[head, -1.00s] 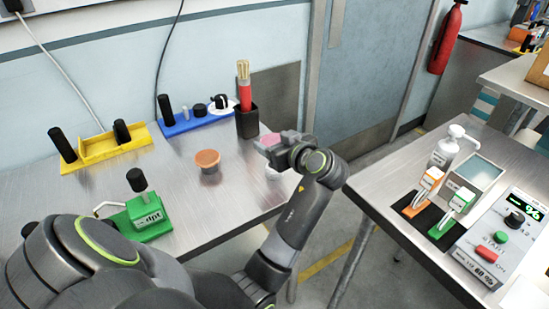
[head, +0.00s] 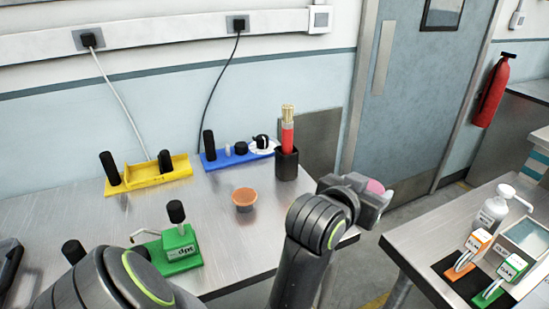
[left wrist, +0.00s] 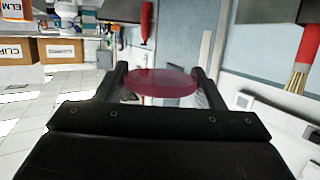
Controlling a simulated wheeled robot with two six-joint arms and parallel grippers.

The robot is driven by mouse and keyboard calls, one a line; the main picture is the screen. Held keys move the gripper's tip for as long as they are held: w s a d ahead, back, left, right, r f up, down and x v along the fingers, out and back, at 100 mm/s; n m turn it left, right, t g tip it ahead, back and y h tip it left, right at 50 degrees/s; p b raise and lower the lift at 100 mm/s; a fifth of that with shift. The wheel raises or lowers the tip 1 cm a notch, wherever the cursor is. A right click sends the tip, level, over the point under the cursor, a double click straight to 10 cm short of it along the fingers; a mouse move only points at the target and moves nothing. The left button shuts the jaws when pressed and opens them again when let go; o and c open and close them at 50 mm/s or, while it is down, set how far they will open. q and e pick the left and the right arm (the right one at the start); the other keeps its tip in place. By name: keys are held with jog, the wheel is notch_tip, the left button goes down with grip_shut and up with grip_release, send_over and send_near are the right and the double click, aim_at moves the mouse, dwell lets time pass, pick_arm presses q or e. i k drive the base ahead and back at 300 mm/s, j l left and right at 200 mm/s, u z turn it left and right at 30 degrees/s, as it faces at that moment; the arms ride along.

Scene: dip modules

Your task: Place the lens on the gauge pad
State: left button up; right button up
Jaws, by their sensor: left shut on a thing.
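My left gripper (head: 378,194) is shut on the lens (head: 375,187), a pink round disc, and holds it in the air past the right edge of the left table. In the left wrist view the lens (left wrist: 160,83) is a see-through dark pink disc between the two black fingers. A green device marked "dpt" (head: 181,246) with a black knob on top stands at the front left of that table, well left of the gripper. It looks like the gauge; I cannot make out a separate pad on it. My right gripper is not in view.
Behind are a yellow holder (head: 150,178), a blue tray (head: 222,160) and a black brush pot (head: 287,164). The right table holds a pump bottle (head: 490,214) and orange and green tagged items. Bare metal lies around the cup.

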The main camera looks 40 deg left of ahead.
aim_at(136, 253)
jog(key=k+j, duration=1)
jog(key=k, duration=0.25)
